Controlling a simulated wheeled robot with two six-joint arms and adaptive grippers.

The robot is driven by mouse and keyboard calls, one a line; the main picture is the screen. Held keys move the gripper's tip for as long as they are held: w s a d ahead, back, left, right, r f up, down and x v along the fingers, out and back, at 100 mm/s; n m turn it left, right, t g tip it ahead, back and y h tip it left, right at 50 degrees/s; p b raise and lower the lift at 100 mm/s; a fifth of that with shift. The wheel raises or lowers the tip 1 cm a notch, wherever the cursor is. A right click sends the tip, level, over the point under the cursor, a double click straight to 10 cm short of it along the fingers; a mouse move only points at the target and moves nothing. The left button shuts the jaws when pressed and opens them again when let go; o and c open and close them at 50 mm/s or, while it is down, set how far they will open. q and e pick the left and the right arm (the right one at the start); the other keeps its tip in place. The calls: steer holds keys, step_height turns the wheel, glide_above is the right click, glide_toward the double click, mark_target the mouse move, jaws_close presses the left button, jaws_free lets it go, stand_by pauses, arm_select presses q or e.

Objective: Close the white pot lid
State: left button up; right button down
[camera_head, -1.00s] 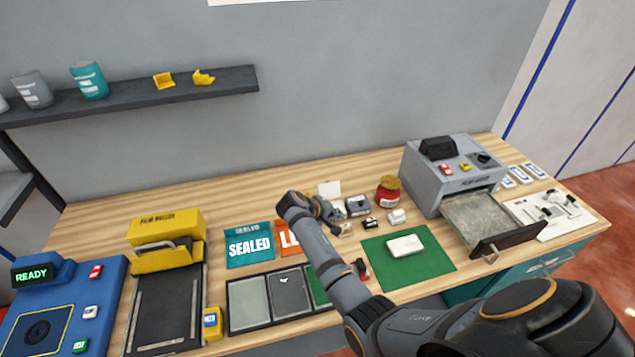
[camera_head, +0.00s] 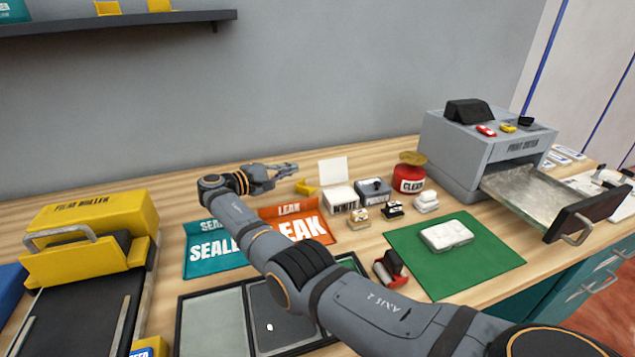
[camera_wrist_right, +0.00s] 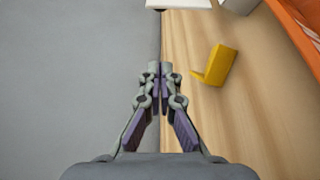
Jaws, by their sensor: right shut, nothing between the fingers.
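The white pot (camera_head: 340,202) is a small box labelled WHITE near the back of the wooden table. Its white lid (camera_head: 333,171) stands upright at the pot's back edge, so the pot is open. My right gripper (camera_head: 295,169) is shut and empty, left of the lid and apart from it, pointing right. In the right wrist view its fingertips (camera_wrist_right: 160,70) are together, with a white surface at the top edge, probably the lid or pot. My left gripper is not in view.
A yellow bracket (camera_head: 306,187) lies below my right gripper. A grey pot (camera_head: 373,191) and a red CLEAR pot (camera_head: 408,179) stand right of the white pot. The orange LEAK bag (camera_head: 300,228) lies in front. The wall (camera_head: 250,90) is close behind.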

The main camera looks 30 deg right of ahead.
mark_target(332, 170)
steer(key=shift+d+r, duration=0.1)
steer(key=shift+d, duration=0.05)
steer(key=d, duration=0.3)
steer(key=w+d+f, duration=0.1)
steer(key=d, duration=0.2)
steer(key=d+b, duration=0.1)
steer(key=d, duration=0.2)
steer(key=shift+w+d+f, duration=0.15)
steer(key=shift+w+f, duration=0.05)
steer(key=shift+f, duration=0.1)
steer(key=s+p, duration=0.1)
steer(key=s+r+p, duration=0.1)
steer(key=p, duration=0.1)
steer(key=s+p, duration=0.1)
steer(key=shift+r, duration=0.25)
arm_select(q)
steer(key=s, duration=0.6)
steer(key=shift+p, duration=0.35)
arm_select(e)
steer(key=shift+s+a, duration=0.2)
steer(key=shift+s, duration=0.15)
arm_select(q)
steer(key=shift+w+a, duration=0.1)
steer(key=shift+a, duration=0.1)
arm_select(e)
steer(key=shift+d, duration=0.2)
